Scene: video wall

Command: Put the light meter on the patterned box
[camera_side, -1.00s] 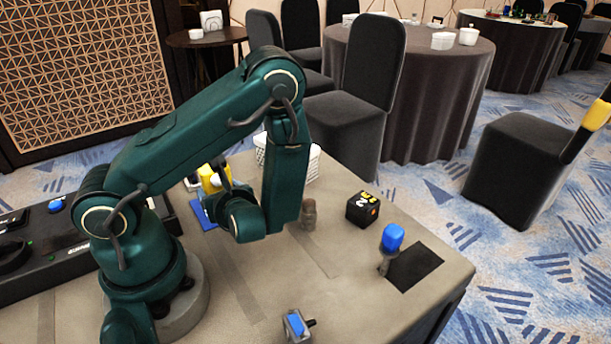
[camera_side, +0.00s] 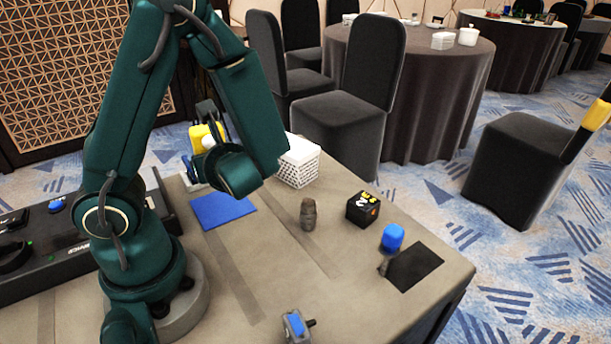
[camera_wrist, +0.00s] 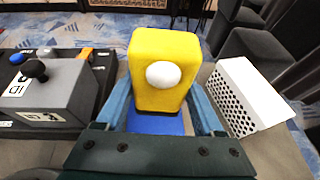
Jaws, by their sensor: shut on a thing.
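The light meter is a yellow block with a white dome; it shows in the wrist view (camera_wrist: 165,75) and the side view (camera_side: 203,137). My gripper (camera_wrist: 162,100) is shut on it, with a blue finger on each side. It is held raised above the table, behind and left of the blue mat (camera_side: 223,210) in the side view. The white box with a lattice of holes in its sides (camera_side: 298,165) stands right of my gripper at the table's back edge; it also shows in the wrist view (camera_wrist: 245,95). My forearm hides part of its left side.
A dark brown figure (camera_side: 308,214), a black cube with coloured marks (camera_side: 363,209), a blue-topped object (camera_side: 392,238) and a small grey-blue device (camera_side: 296,325) stand on the table. A black control panel (camera_side: 60,250) lies at left.

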